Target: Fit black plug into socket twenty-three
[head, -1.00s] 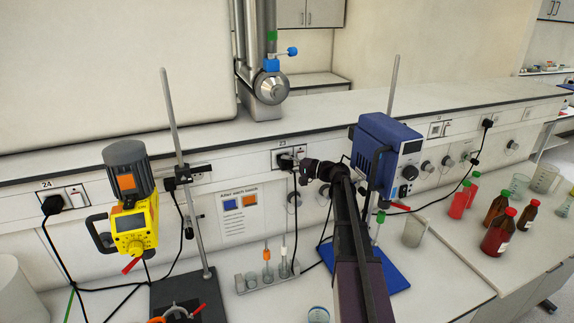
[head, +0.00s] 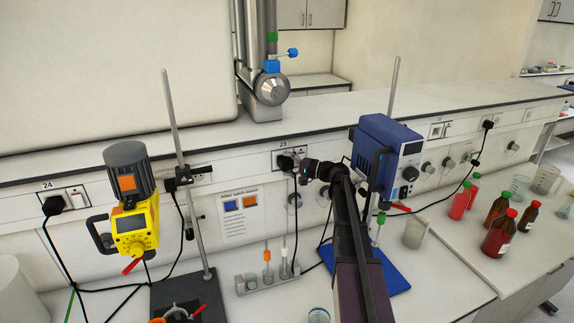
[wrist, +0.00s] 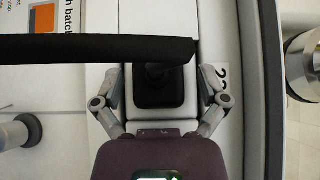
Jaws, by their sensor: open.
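The black plug (wrist: 158,95) sits against the wall panel at socket twenty-three (head: 283,150), under the label 23. It looks seated, but its pins and the socket face behind it are hidden. Its black cable crosses the wrist view and hangs down in the head view. My gripper (wrist: 160,82) is open, with one finger on each side of the plug and a gap visible on both sides. In the head view my gripper (head: 289,161) is at the socket and covers most of the plug.
A blue device (head: 378,155) stands close to the right of my arm. A yellow stirrer (head: 133,230) on a stand is at left. Glass tubes in a rack (head: 267,275) stand below the socket. Bottles (head: 500,232) are at far right.

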